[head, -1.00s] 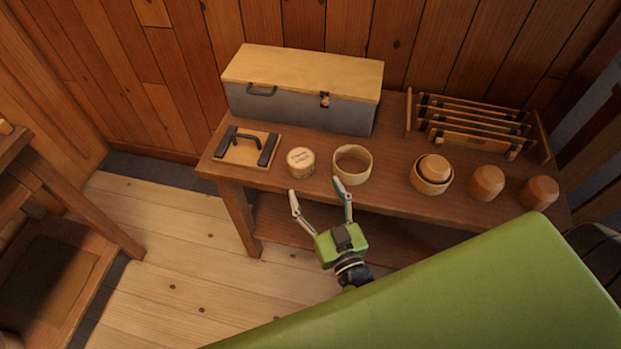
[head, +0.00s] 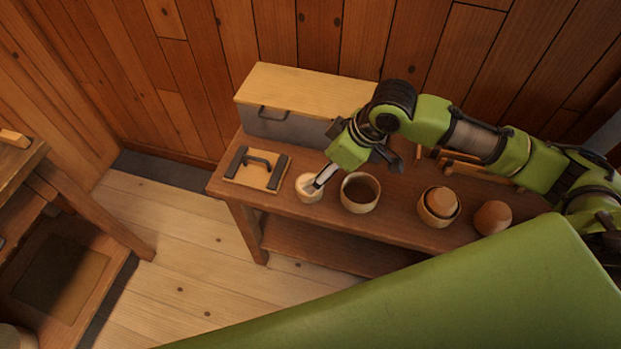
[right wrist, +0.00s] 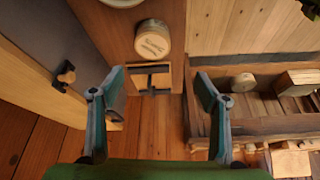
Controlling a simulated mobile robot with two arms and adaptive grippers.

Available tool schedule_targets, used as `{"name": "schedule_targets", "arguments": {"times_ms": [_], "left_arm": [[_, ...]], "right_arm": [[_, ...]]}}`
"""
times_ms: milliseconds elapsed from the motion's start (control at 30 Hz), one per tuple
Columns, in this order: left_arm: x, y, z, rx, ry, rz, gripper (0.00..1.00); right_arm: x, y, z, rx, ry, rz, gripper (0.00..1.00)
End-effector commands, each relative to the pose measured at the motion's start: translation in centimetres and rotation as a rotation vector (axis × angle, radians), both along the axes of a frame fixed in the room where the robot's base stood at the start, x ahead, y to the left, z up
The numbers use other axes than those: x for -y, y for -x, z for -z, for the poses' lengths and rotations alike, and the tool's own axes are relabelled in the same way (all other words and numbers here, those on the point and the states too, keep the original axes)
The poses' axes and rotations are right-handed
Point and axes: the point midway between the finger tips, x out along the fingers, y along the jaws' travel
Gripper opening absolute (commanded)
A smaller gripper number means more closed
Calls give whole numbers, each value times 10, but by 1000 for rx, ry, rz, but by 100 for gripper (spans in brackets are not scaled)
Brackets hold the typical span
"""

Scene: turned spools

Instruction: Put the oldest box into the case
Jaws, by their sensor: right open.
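A small pale round box (head: 308,187) with a lid stands on the brown bench, partly hidden by my right gripper; in the right wrist view its lid (right wrist: 152,40) bears writing too small to read. The case (head: 285,122) is a grey chest with a pale wooden lid, shut, at the back of the bench; its right part is hidden by my arm. My right gripper (head: 318,183) reaches in from the right above the pale box. In the right wrist view it is open (right wrist: 158,92) and empty, with the pale box beyond its fingertips. My left gripper is not in view.
A board with a dark handle (head: 258,168) lies left of the pale box. An open round container (head: 360,203) stands close right of it. Further right are a round container with a wooden piece inside (head: 438,218) and a faceted wooden piece (head: 492,217). A rack stands partly hidden behind my arm.

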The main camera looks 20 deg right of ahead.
Motion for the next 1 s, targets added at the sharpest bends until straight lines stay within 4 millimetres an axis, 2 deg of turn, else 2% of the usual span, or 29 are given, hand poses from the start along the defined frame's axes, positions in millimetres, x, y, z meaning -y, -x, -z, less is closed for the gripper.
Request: {"name": "schedule_targets", "arguments": {"times_ms": [33,133,500,767,1000], "left_arm": [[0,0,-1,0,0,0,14],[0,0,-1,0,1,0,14],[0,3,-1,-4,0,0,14],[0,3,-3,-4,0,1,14],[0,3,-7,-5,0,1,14]], "right_arm": [[9,2,-2,-13,27,7,68],[14,3,4,-29,48,16,68],[-5,-16,65,-28,44,15,68],[-9,-23,83,-27,46,15,68],[-17,-37,114,-26,46,14,68]]}}
